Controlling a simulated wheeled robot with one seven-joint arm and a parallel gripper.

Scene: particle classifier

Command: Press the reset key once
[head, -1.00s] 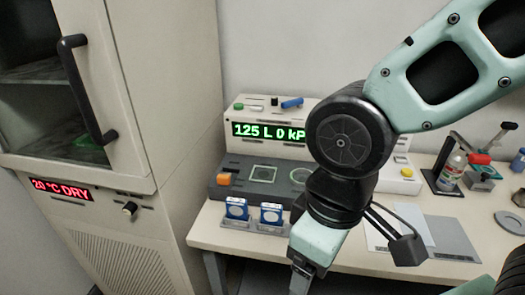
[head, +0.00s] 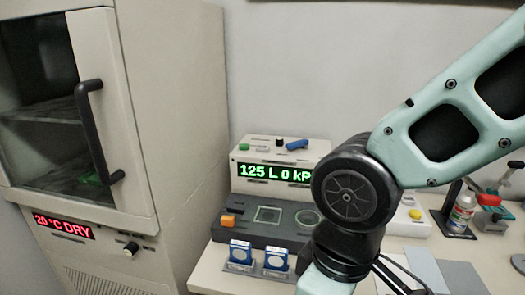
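The classifier (head: 300,150) stands on the bench and has a lit green display (head: 275,173) reading "125 L 0 kP", its right end hidden behind my arm. On the dark lower unit (head: 240,233) sits an orange key (head: 229,219). A yellow button (head: 415,213) shows right of my arm. The labels are too small to read, so I cannot tell which is the reset key. My gripper is below the picture's bottom edge; only my arm shows.
Two blue-and-white holders (head: 240,252) (head: 275,260) stand before the dark unit. A beige cabinet (head: 170,130) with a black handle and red "20 °C DRY" display is at left. A bottle (head: 461,212) and grey sheets (head: 458,277) are at right.

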